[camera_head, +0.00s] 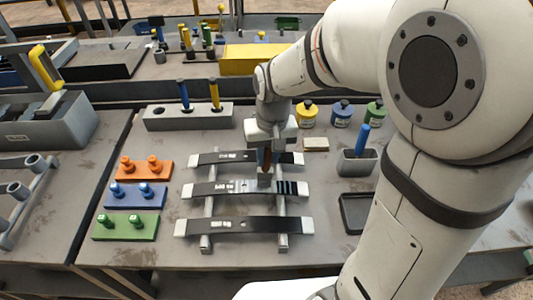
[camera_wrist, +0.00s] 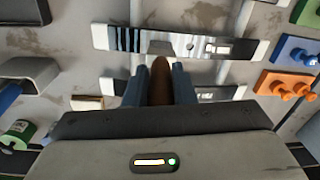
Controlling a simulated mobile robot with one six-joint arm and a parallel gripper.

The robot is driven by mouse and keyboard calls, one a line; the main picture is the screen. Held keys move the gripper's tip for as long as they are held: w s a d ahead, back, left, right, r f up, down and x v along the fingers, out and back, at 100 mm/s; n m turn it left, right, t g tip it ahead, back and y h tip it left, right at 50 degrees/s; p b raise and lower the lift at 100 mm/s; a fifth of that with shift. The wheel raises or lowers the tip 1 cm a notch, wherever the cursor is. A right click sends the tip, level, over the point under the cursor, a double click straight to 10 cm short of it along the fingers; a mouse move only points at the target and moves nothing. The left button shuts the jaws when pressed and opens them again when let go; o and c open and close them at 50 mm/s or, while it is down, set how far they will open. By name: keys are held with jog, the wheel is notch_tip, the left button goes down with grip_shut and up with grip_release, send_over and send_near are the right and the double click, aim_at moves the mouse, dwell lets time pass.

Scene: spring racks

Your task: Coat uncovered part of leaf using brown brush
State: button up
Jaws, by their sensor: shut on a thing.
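My gripper (camera_head: 266,148) is shut on the brown brush (camera_head: 266,159), which points down over the rack of three leaves. In the wrist view the brush's brown handle (camera_wrist: 160,82) sits between the two fingers of my gripper (camera_wrist: 160,85). The brush's lower end is at the middle leaf (camera_head: 215,188); whether it touches is unclear. This leaf (camera_wrist: 180,44) is dark with pale ends, a greyish stretch by the brush and dark stripes near one end, the right in the head view. The far leaf (camera_head: 215,158) and near leaf (camera_head: 255,226) look mostly black.
A block (camera_head: 205,122) holding blue and yellow handled tools stands behind. Yellow (camera_head: 307,116), blue (camera_head: 341,114) and green (camera_head: 374,112) cans stand back right, with a grey cup (camera_head: 355,170) nearer. Orange (camera_head: 143,170), blue and green peg plates lie left. A dark tray (camera_head: 352,226) lies right.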

jog(key=shift+f, duration=0.25)
jog(key=shift+d, duration=0.1)
jog(key=shift+r, duration=0.1)
jog(key=shift+d+b, duration=0.3)
jog(key=shift+d, duration=0.85)
dwell(1.1)
jog(key=shift+d+r+p, duration=0.15)
jog(key=shift+r+p, duration=2.15)
jog(key=shift+r, duration=0.6)
